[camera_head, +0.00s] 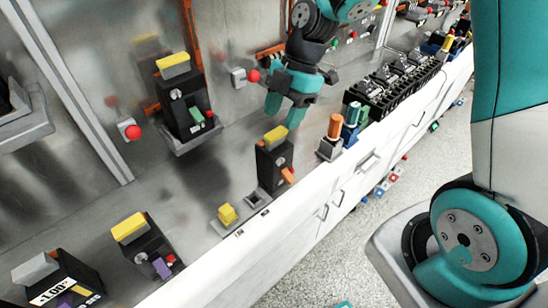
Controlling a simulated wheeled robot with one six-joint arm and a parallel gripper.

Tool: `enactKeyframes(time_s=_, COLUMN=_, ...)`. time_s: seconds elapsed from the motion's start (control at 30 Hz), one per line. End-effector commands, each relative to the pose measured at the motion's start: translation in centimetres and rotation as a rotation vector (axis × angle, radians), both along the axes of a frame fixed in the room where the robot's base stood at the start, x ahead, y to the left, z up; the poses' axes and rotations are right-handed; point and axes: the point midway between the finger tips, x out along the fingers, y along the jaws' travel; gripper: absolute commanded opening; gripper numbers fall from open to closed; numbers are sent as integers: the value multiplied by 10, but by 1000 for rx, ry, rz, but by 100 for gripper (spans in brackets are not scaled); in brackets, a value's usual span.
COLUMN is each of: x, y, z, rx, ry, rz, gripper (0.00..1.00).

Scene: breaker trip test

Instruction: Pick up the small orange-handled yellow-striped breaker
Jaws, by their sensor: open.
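The small breaker (266,165) is a black block with a yellow top strip and an orange handle low on its right side. It stands upright on the grey counter, near the middle of the camera_head view. My gripper (284,111), teal with dark joints, points downward just above and slightly right of the breaker's yellow top. Its two fingers are apart and nothing shows between them. Whether a finger touches the breaker cannot be told from this angle.
A purple-handled breaker (146,252) stands front left. A small yellow block (227,214) lies on the counter. An orange cylinder on a stand (334,128) and black racks (395,85) stand to the right.

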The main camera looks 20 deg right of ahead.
Motion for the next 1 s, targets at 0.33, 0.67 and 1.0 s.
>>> enactKeyframes(time_s=0.33, x=-6, y=16, z=-37, rx=-1, ry=6, rz=1, gripper=53)
enactKeyframes(time_s=0.67, x=-6, y=20, z=-50, rx=-1, ry=0, rz=0, gripper=53)
enactKeyframes(time_s=1.0, x=-6, y=20, z=-49, rx=-1, ry=0, rz=0, gripper=0)
